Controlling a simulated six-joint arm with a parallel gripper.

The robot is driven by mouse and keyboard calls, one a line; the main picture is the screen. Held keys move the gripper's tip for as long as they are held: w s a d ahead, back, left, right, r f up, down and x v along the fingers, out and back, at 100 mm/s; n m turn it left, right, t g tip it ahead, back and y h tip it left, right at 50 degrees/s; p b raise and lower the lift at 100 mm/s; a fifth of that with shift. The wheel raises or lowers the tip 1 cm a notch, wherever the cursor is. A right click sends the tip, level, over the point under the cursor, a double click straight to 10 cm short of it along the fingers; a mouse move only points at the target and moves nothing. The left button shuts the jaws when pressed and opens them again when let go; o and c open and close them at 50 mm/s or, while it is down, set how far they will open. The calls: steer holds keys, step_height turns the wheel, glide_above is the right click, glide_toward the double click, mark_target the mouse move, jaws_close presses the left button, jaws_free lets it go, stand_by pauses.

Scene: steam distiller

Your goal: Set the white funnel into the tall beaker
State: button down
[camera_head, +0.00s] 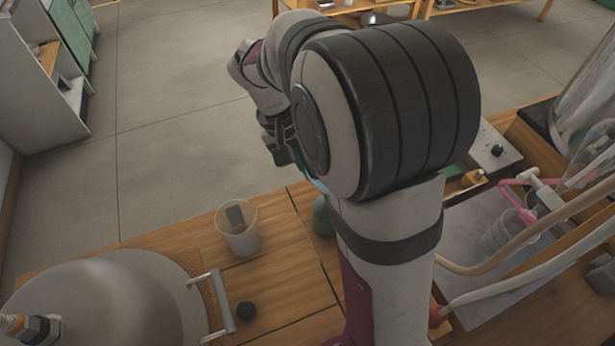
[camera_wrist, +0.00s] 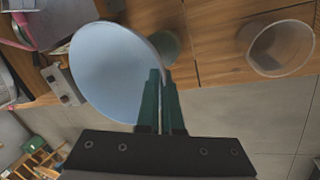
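The white funnel (camera_wrist: 112,72) looks pale blue-white in the wrist view, its wide round face turned toward the camera. My gripper (camera_wrist: 160,78) has its two green fingers close together on the funnel's edge, holding it above the bench. In the head view my gripper (camera_head: 280,148) is partly hidden by my arm, and the funnel is almost wholly hidden there. A clear beaker (camera_head: 238,232) stands upright on the wooden bench, left of my arm. It also shows in the wrist view (camera_wrist: 281,48), right of the funnel and apart from it. The funnel's stem is hidden.
A green bottle (camera_head: 322,216) stands beside my arm, right of the beaker. Hoses (camera_head: 540,232) and a metal tray (camera_head: 478,275) crowd the right side.

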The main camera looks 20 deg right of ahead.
steer(key=s+d+r, duration=0.4)
steer(key=d, duration=0.1)
steer(key=s+d+r, duration=0.2)
steer(key=shift+s+d, duration=0.35)
steer(key=shift+d, duration=0.05)
steer(key=w+a+n, duration=0.1)
steer(key=a, duration=0.1)
steer(key=w+a+n, duration=0.1)
steer(key=a, duration=0.1)
steer(key=w+a, duration=0.2)
steer(key=shift+a+n+t, duration=0.25)
steer(key=shift+n+t, duration=0.15)
steer(key=w+a+f+n+t, duration=0.15)
steer(key=a+n, duration=0.45)
steer(key=a, duration=1.6)
steer(key=shift+t, duration=0.25)
steer(key=shift+a+x, duration=0.2)
steer(key=shift+x, duration=0.75)
steer(key=shift+a+x, duration=0.25)
steer(key=shift+x, duration=0.65)
steer(key=shift+a+x, duration=0.2)
steer(key=shift+x, duration=0.75)
steer(key=shift+f, duration=0.4)
steer(key=shift+f, duration=0.5)
steer(key=shift+f, duration=2.15)
